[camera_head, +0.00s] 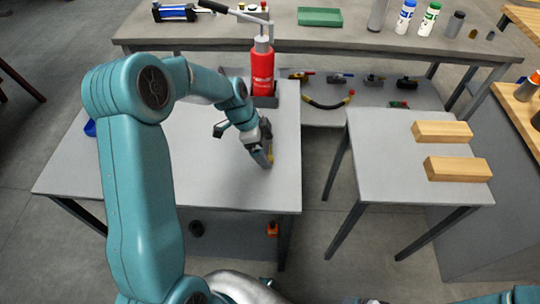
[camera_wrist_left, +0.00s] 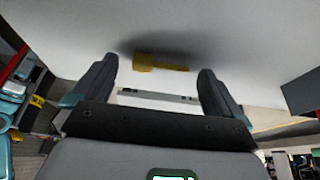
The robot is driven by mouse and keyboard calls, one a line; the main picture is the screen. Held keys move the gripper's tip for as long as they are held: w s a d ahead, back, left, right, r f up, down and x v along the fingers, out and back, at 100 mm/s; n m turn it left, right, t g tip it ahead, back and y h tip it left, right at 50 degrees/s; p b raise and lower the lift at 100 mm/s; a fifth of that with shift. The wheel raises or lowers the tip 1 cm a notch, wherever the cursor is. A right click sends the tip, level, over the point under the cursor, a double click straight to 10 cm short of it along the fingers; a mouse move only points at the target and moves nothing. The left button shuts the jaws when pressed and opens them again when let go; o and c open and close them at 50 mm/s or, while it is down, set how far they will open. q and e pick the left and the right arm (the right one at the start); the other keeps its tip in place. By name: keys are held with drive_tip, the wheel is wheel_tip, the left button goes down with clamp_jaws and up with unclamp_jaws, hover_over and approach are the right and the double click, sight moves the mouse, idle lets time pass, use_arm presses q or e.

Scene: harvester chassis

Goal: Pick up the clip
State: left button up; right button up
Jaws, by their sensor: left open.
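A small yellow piece, seemingly the clip (camera_wrist_left: 146,62), lies on the pale table top in the left wrist view. It has a wide block at one end and a thin bar towards the right. My left gripper (camera_wrist_left: 158,72) is open and empty, its two dark fingers on either side of the clip's place in the picture, with the clip just beyond the fingertips. In the head view my left gripper (camera_head: 265,156) points down near the right edge of the grey table (camera_head: 225,185) and mostly hides the clip. My right gripper is out of view.
A red bottle jack (camera_head: 262,72) stands at the table's back right corner. A blue thing (camera_head: 90,128) sits at its left edge. A smaller table at the right holds two wooden blocks (camera_head: 458,169). The middle of the grey table is clear.

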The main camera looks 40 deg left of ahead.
use_arm(q)
drive_tip(key=shift+w+d+f, duration=0.15)
drive_tip(key=shift+d+f, duration=0.05)
drive_tip(key=shift+f, duration=0.3)
drive_tip(key=shift+c, duration=0.3)
drive_tip(key=c, duration=1)
drive_tip(key=shift+r, duration=0.1)
